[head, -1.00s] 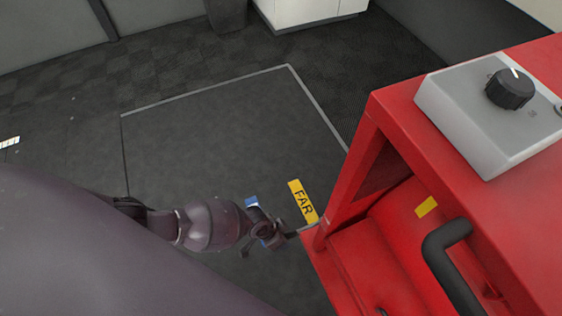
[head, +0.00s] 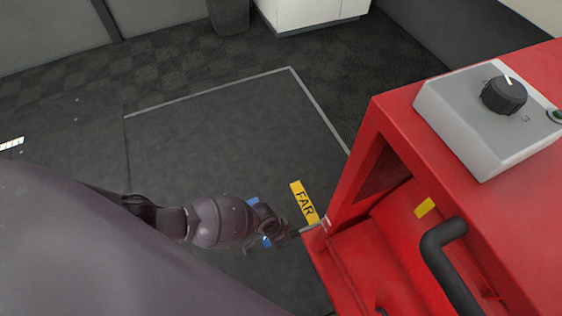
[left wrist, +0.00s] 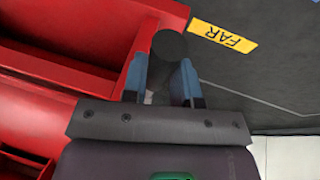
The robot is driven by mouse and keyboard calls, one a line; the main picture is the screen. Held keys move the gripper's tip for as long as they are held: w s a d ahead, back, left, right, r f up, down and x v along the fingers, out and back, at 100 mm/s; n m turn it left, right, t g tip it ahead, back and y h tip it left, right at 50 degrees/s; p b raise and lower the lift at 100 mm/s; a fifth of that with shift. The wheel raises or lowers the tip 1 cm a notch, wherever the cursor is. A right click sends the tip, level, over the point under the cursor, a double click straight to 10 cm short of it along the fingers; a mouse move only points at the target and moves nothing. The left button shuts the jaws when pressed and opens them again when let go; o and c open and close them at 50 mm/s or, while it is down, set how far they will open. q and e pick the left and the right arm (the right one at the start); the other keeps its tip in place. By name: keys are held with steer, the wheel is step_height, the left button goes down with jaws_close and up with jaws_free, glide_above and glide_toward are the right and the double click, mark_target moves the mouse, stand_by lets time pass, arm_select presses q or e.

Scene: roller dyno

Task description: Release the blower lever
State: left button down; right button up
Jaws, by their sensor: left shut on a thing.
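The blower lever shows in the left wrist view as a dark round knob (left wrist: 170,46) beside the red machine's edge. My left gripper (left wrist: 166,72) has its two blue fingers on either side of this knob and is shut on it. In the head view my left gripper (head: 296,235) is at the lower left corner of the red machine (head: 385,105). The lever cannot be made out clearly there, and its shaft is mostly hidden. My right gripper is not in view.
A grey control box (head: 480,125) with a black dial (head: 504,95) sits on top of the red machine. A black bent handle (head: 446,240) is on its front. A yellow FAR label (head: 304,202) lies on the dark floor mat (head: 220,140). The mat is otherwise clear.

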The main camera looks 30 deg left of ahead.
mark_target(290, 233)
arm_select(q)
steer(key=r+g+y, duration=0.1)
steer(key=r, duration=0.1)
steer(key=w+d+r+g+y+p, duration=0.1)
steer(key=r, duration=0.1)
steer(key=w+r+g+y+p, duration=0.1)
steer(key=r, duration=0.1)
steer(key=shift+d+g, duration=0.3)
steer(key=shift+w+d+r+g+y, duration=0.25)
steer(key=shift+w+r+g+y, duration=0.1)
steer(key=shift+r+g, duration=0.2)
steer(key=shift+w+d+r+n+g+y, duration=0.3)
steer(key=shift+w+r+g+y, duration=0.05)
steer(key=shift+r, duration=0.35)
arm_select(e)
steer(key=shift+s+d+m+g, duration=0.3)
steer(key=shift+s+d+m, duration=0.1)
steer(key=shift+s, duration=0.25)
arm_select(q)
steer(key=shift+w, duration=0.1)
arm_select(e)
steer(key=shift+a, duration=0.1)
arm_select(q)
steer(key=c, duration=0.9)
jaws_free()
steer(key=shift+d, duration=0.1)
